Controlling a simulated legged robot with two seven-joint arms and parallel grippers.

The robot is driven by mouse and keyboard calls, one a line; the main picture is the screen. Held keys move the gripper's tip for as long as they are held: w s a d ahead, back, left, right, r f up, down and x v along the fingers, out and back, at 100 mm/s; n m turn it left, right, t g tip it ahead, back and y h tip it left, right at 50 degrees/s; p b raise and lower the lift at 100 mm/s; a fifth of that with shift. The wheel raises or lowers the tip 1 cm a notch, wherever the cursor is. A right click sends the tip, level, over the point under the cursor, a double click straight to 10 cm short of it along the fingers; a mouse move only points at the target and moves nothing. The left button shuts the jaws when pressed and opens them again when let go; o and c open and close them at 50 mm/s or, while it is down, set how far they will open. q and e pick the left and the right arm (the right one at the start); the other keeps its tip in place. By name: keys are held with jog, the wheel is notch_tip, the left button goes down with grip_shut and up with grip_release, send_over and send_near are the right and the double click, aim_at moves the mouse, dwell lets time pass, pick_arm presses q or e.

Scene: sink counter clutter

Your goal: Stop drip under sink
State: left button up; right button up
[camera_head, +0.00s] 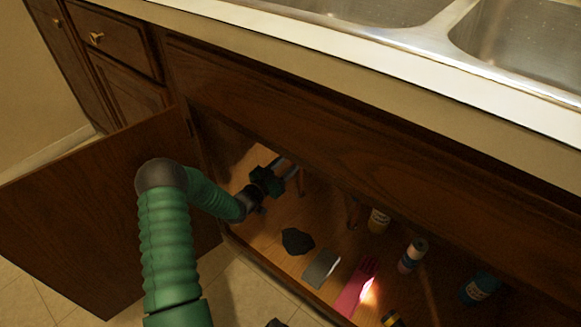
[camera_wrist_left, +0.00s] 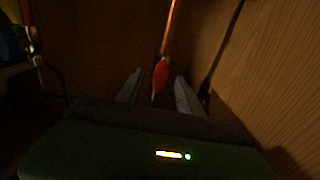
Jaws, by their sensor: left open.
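A red valve handle (camera_wrist_left: 161,75) shows in the left wrist view, on or in front of a thin copper pipe (camera_wrist_left: 171,28) that runs upward. My left gripper (camera_wrist_left: 158,80) is open, with one finger on each side of the red handle in the picture. Gaps show on both sides, and I cannot tell whether the handle is between the fingers or just beyond them. In the head view my green left arm reaches into the open cabinet under the sink (camera_head: 400,22), with the left gripper (camera_head: 282,176) in shadow at the back left. The handle cannot be made out there.
The cabinet floor holds a dark cloth (camera_head: 297,241), a grey sponge-like block (camera_head: 321,268), a pink glove (camera_head: 357,287) and several bottles, one white and teal (camera_head: 412,256). A wooden wall (camera_wrist_left: 260,70) is close on the right in the wrist view.

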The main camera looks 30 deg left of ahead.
pick_arm(q)
jog(key=shift+w, duration=0.7)
jog(key=shift+c, duration=0.4)
grip_shut()
